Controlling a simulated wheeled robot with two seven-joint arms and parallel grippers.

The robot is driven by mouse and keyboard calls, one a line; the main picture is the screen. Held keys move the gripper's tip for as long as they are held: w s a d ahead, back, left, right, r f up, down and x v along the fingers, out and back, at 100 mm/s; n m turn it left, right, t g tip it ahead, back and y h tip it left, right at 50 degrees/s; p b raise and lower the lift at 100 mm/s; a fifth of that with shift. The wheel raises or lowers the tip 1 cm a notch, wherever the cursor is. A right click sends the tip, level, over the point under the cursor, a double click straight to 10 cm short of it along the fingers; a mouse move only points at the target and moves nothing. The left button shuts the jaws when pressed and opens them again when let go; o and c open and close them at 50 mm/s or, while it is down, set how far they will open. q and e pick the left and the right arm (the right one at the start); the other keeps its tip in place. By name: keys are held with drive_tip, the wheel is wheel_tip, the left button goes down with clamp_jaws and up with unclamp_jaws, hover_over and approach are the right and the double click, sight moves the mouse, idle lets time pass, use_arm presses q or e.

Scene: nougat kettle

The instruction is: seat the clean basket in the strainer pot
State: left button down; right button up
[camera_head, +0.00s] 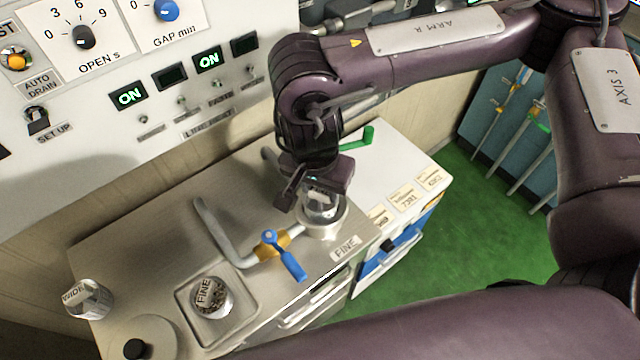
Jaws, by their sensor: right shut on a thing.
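My right gripper (314,186) is shut on a metallic basket (322,207) with a pale label, and its jaws hide the basket's top. The basket is upright at the strainer pot (324,231), a round pale collar on the counter behind a FINE plate. Its lower end is within the collar's rim; how deep it sits I cannot tell. A second basket (211,298), marked FINE and with dark matter showing on it, stands in a square recessed tray (247,312). A basket marked WIDE (89,299) stands at the counter's left edge. My left gripper is not in view.
A blue valve handle (286,257) and a bent grey pipe (218,232) lie just left of the pot. A green handle (359,140) is behind the gripper. A black knob (135,349) is at the lower left. The control panel (150,60) rises behind the counter.

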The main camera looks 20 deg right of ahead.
drive_tip(key=shift+f+b, duration=1.15)
drive_tip(key=shift+f, duration=0.2)
idle(1.7)
drive_tip(key=o, duration=1.8)
drive_tip(key=shift+o, duration=0.2)
drive_tip(key=shift+r+p, duration=3.6)
drive_tip(key=shift+r, duration=0.45)
